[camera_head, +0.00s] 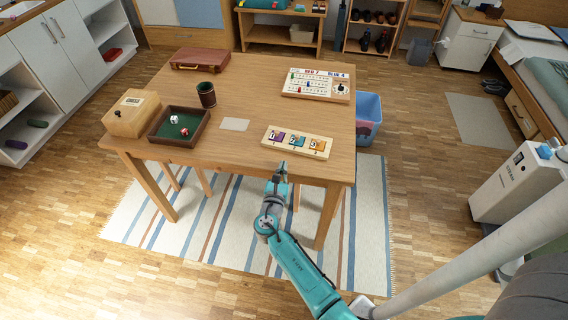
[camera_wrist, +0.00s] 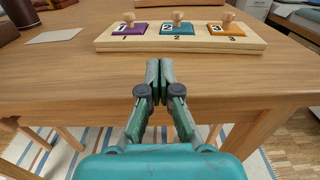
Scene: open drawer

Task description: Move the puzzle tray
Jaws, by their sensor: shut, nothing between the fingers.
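The puzzle tray (camera_head: 297,142) is a pale wooden board near the front right edge of the table. It holds a purple piece 1, a teal piece 2 and an orange piece 3, each with a knob. In the wrist view the tray (camera_wrist: 181,47) lies flat across the top, beyond my gripper. My gripper (camera_wrist: 159,66) is shut and empty, fingertips together, at the table's front edge and short of the tray. In the head view my gripper (camera_head: 281,168) is just below the tray, not touching it as far as I can see.
The wooden table (camera_head: 245,85) also bears a dice tray (camera_head: 153,139), a dark cup (camera_head: 207,95), a wooden box (camera_head: 131,114), a brown case (camera_head: 200,59), a white card (camera_head: 235,124) and a scoreboard (camera_head: 316,86). The middle is clear. A blue bin (camera_head: 368,112) stands right of the table.

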